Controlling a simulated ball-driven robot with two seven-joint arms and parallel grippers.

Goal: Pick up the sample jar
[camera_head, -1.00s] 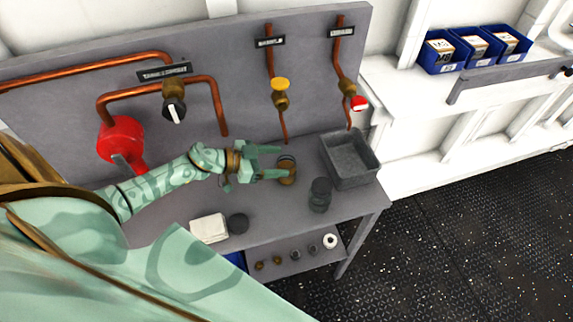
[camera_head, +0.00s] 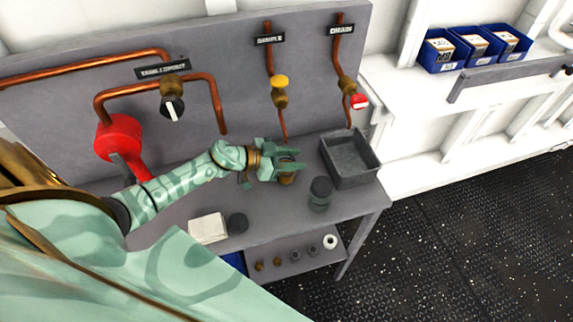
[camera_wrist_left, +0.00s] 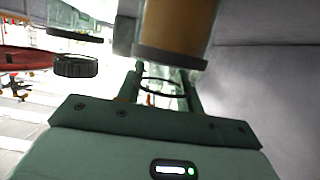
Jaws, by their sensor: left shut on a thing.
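The sample jar (camera_head: 286,179), with amber-brown contents, stands on the bench below the yellow-handled sample valve (camera_head: 280,88). My left gripper (camera_head: 291,165) is around the jar and shut on it. In the left wrist view the jar's amber side (camera_wrist_left: 178,25) and a dark band show between the fingers, with its far end out of frame. The jar appears upright at bench level; I cannot tell whether it touches the bench. My right gripper is not in view.
A dark-lidded glass jar (camera_head: 319,194) stands just right of the gripper, and a grey open bin (camera_head: 372,147) beyond it. A black lid (camera_head: 237,223) and a white folded cloth (camera_head: 207,228) lie near the front edge. Copper pipes and a red fitting (camera_head: 117,138) line the back panel.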

